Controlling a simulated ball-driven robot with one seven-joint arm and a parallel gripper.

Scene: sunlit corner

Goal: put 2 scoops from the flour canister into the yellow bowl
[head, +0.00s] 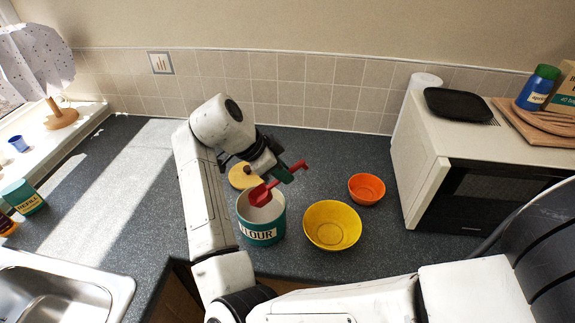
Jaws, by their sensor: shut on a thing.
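The flour canister (262,226) is teal and white with a FLOUR label and stands open near the front edge of the counter. The yellow bowl (332,226) stands just to its right; no flour is discernible in it. My gripper (285,174) is shut on the red scoop (262,192). The scoop's head is over or at the canister's mouth, and its handle end sticks out to the right of the jaws. I cannot tell whether the scoop holds flour. The fingertips are partly hidden by the gripper body.
An orange bowl (367,188) stands behind and right of the yellow bowl. A round wooden lid (242,176) lies behind the canister. A microwave (470,160) bounds the right, a sink (60,290) the front left.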

